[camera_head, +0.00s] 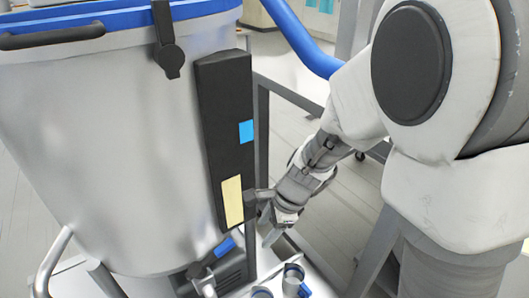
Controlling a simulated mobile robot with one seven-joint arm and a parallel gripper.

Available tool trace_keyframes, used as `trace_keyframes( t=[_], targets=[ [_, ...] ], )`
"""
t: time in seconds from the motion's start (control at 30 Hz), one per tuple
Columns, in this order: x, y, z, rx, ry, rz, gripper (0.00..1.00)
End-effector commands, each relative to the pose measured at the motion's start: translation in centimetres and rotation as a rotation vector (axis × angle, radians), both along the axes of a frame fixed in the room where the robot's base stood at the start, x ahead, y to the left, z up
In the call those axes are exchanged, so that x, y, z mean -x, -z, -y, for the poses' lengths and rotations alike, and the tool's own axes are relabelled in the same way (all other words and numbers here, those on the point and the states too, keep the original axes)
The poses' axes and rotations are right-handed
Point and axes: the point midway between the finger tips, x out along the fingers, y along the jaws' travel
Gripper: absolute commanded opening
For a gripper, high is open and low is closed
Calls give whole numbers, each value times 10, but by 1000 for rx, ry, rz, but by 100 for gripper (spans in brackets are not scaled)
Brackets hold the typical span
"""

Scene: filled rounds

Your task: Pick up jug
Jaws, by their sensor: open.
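A small steel vessel with a blue part at its side (291,279) stands at the bottom edge of the view, partly cut off. It may be the jug, but I cannot tell for sure. Another small round steel vessel (262,293) shows just left of it, mostly cut off by the frame. My gripper (262,217) is open, with nothing seen between its fingers. It is above and a little left of the steel vessel with the blue part, apart from it, close to the black panel's lower right edge.
A large steel tank (120,150) with a blue rim fills the left. A black panel (226,130) with blue and yellow labels is on its side. A dark unit with a blue part (222,268) sits below. A blue pipe (300,40) runs behind my arm.

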Motion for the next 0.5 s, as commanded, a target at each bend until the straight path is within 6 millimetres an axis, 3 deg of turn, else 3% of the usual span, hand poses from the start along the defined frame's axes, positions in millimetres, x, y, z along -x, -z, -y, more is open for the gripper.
trace_keyframes(
  t=[0.03,0.3,0.5],
  targets=[
    [-2,36,-4,4,76,-50,60],
    [-6,176,-8,74,552,-239,60],
    [2,262,5,161,854,-295,60]
  ],
)
